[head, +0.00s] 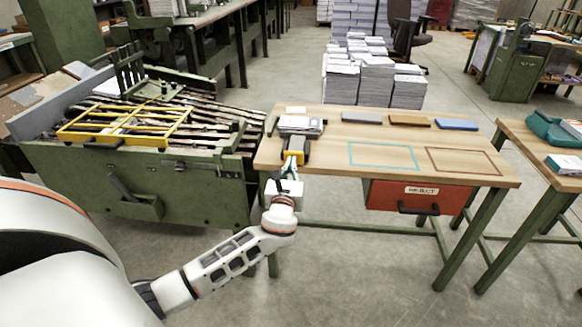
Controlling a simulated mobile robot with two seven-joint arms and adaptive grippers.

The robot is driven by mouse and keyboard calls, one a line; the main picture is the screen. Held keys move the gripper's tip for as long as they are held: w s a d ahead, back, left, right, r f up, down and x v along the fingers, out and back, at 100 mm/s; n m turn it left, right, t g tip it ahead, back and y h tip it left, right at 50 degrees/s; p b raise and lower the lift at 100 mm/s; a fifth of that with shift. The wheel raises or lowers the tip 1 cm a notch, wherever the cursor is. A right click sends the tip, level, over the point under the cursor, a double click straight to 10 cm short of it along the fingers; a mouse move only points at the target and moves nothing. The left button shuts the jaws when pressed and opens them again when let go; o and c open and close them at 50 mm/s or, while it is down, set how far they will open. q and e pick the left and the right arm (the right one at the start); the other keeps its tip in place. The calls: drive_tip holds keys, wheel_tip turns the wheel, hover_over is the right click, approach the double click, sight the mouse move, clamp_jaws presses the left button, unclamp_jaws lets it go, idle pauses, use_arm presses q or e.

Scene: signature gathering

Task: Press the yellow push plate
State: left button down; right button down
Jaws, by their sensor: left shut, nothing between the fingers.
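The yellow push plate (301,157) is on the front of a small dark device (298,136) at the left end of the wooden table. A stack of printed sheets (301,124) lies on top of that device. My left gripper (288,168) is shut and empty, in front of the plate, with its fingers pointing away from me at it. The fingers overlap the plate's lower part in the head view. I cannot tell whether they touch it. My right gripper is out of view.
The wooden table (470,172) carries a cyan outline (383,167), a brown outline (464,174), and grey, brown and blue blocks (457,125) along the back. A red REJECT drawer (385,196) hangs below. A green machine (205,187) stands close on the left.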

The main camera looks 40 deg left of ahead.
use_arm(q)
drive_tip(key=x, duration=0.4)
drive_tip(key=shift+r, duration=0.35)
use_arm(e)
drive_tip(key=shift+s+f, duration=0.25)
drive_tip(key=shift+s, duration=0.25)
